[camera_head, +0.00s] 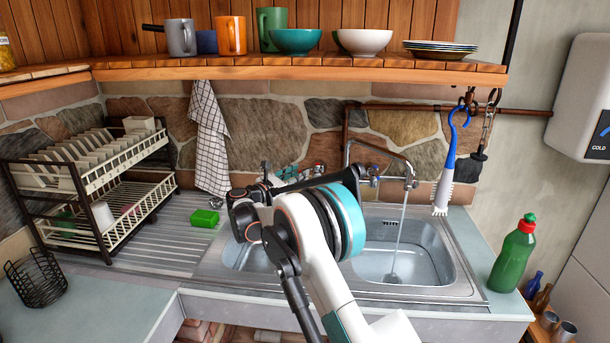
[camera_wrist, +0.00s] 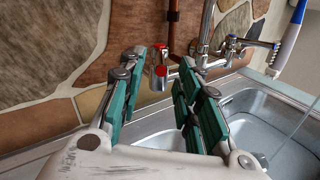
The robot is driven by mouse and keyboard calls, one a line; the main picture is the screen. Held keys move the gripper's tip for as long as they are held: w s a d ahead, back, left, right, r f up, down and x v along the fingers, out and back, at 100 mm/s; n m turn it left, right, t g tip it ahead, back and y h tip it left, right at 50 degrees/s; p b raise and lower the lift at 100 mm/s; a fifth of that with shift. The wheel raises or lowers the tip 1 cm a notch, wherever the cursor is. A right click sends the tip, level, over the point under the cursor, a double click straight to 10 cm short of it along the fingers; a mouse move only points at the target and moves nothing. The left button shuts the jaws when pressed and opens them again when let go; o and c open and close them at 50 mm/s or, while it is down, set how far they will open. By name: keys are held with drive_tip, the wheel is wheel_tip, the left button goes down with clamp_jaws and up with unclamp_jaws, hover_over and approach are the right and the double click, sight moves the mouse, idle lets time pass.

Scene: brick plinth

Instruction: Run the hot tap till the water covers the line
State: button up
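The red-marked hot tap (camera_wrist: 160,72) sits on the wall between the fingertips of my gripper (camera_wrist: 158,62) in the wrist view. The teal-padded fingers are apart, with no clear contact on the tap. The blue-marked tap (camera_head: 373,172) is to the right, beside the curved spout (camera_head: 385,150). A thin water stream (camera_head: 401,225) falls from the spout into the right basin (camera_head: 432,262); it also shows in the wrist view (camera_wrist: 302,128). The basin's metal floor shows around the drain. I cannot make out a line or the water depth. My arm hides much of the left basin.
A dish rack (camera_head: 125,185) and a green sponge (camera_head: 204,218) are left of the sink. A green bottle (camera_head: 513,258) stands at right. A brush (camera_head: 446,175) and a checked towel (camera_head: 209,135) hang below the wooden shelf (camera_head: 290,68).

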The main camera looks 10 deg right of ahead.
sight(315, 165)
drive_tip(key=shift+b+x, duration=0.4)
drive_tip(key=shift+x, duration=1.85)
clamp_jaws()
